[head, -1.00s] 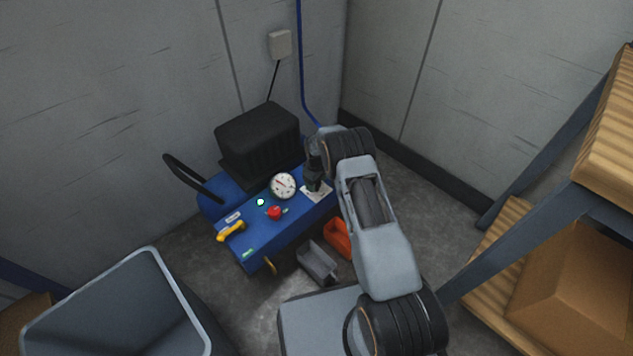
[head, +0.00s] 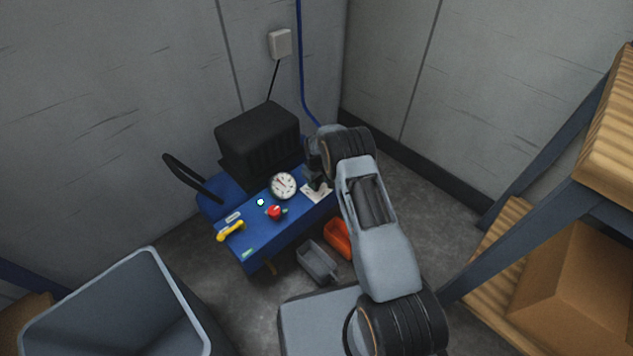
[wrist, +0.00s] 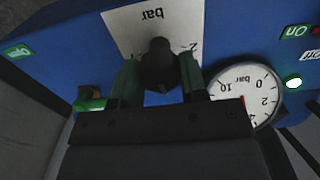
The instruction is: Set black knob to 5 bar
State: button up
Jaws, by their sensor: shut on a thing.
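The black knob (wrist: 158,62) sits on a white scale plate (wrist: 125,25) marked "bar" in the wrist view. My gripper (wrist: 160,82) has a finger on each side of the knob and is shut on it. In the head view my gripper (head: 318,178) is at the right end of the blue machine (head: 290,228), and the arm hides most of the knob. The round pressure gauge (wrist: 245,97) has a white face, upside down in the wrist view, with a red needle partly hidden by my gripper. The gauge also shows in the head view (head: 284,186).
A red knob (head: 275,212) and a yellow handle (head: 230,231) are on the machine's top. A black housing (head: 258,140) stands behind. A grey bin (head: 316,262) and an orange bin (head: 338,238) lie on the floor in front. A wooden shelf (head: 560,260) is at right.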

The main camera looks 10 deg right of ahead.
jog(key=shift+m, duration=2)
jog(key=o, duration=0.9)
notch_tip(320, 180, up, 14)
jog(key=p, duration=0.4)
jog(key=shift+f, duration=0.1)
